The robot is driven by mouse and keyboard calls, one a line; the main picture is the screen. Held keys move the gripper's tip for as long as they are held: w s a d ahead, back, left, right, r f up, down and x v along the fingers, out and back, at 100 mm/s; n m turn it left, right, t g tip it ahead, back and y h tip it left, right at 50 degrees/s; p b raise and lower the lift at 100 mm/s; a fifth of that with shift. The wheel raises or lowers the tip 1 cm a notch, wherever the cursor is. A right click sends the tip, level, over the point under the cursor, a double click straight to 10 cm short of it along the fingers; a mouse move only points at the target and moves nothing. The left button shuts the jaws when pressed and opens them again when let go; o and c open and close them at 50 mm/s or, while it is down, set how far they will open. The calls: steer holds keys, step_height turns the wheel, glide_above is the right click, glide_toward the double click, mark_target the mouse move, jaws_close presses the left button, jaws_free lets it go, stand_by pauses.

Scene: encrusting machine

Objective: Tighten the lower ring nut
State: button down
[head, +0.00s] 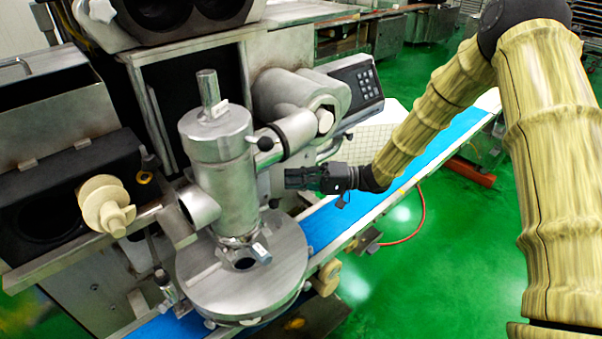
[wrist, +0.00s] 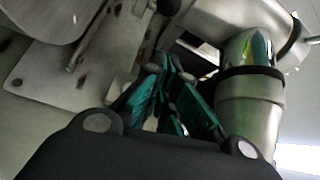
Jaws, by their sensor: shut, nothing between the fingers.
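My gripper (head: 290,178) is shut and empty, to the right of the machine's upright steel cylinder (head: 226,175) and above the blue belt. In the wrist view my gripper (wrist: 170,75) has its dark and teal fingers together, pointing at the machine. A steel pipe piece (wrist: 248,110) with a dark band around it stands just right of the fingers there, apart from them as far as I can see. I cannot tell for sure which part is the lower ring nut; the area behind my gripper is partly hidden.
A round steel disc (head: 245,285) sits under the cylinder. The blue conveyor belt (head: 335,220) runs below. Green floor (head: 480,255) to the right is open.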

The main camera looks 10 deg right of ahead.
mark_target(269, 206)
steer(key=w+a+p, duration=0.2)
steer(key=a, duration=0.3)
steer(key=s, duration=0.1)
steer(key=s+f+p, duration=0.1)
steer(key=s, duration=0.1)
steer(key=s+d+p, duration=0.1)
steer(key=shift+s+f, duration=0.15)
steer(key=shift+s, duration=0.05)
